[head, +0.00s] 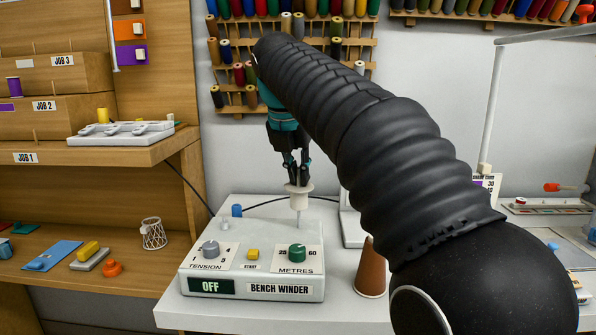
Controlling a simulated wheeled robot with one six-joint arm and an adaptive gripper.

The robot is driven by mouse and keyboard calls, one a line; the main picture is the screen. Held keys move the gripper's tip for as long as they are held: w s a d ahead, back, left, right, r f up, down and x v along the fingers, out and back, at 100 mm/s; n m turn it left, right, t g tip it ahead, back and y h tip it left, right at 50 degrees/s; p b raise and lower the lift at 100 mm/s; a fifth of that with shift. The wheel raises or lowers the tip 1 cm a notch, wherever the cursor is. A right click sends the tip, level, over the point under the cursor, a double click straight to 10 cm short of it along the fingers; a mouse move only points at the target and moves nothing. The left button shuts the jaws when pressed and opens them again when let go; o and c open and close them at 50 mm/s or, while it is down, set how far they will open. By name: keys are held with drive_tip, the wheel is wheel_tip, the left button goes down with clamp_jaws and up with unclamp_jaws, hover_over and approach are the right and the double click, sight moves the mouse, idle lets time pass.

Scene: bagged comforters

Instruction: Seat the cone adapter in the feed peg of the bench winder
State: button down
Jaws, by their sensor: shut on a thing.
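The bench winder (235,268) is a white box with a sloped front on the table, with a grey TENSION knob (210,248), a green METRES knob (297,251), a yellow START button (253,254) and a display reading OFF. My gripper (294,180) points down above its back right part, shut on the top of the cream cone adapter (299,200), which looks upright. A thin upright feed peg (299,221) shows directly below the adapter, rising from the winder's top. I cannot tell whether the peg's tip is inside the adapter or just behind or below it.
A blue peg (237,210) stands on the winder's back left. A brown cone (370,268) stands right of the winder. My arm hides much of the right side. Wooden shelves with job boxes (55,118) are at left; thread racks (230,60) hang behind.

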sight(297, 187)
drive_tip(key=shift+f+b, duration=1.35)
drive_tip(key=shift+f, duration=0.95)
idle(1.5)
drive_tip(key=c, duration=0.5)
unclamp_jaws()
drive_tip(key=shift+r, duration=0.1)
drive_tip(key=shift+p+v, duration=2.25)
drive_tip(key=shift+p, duration=0.05)
drive_tip(key=shift+s+r, duration=0.1)
drive_tip(key=shift+r, duration=1.05)
drive_tip(key=shift+a+r, duration=0.1)
drive_tip(key=shift+r, duration=0.05)
drive_tip(key=v, duration=1.1)
drive_tip(key=shift+s+r, duration=0.2)
drive_tip(key=shift+r, duration=0.05)
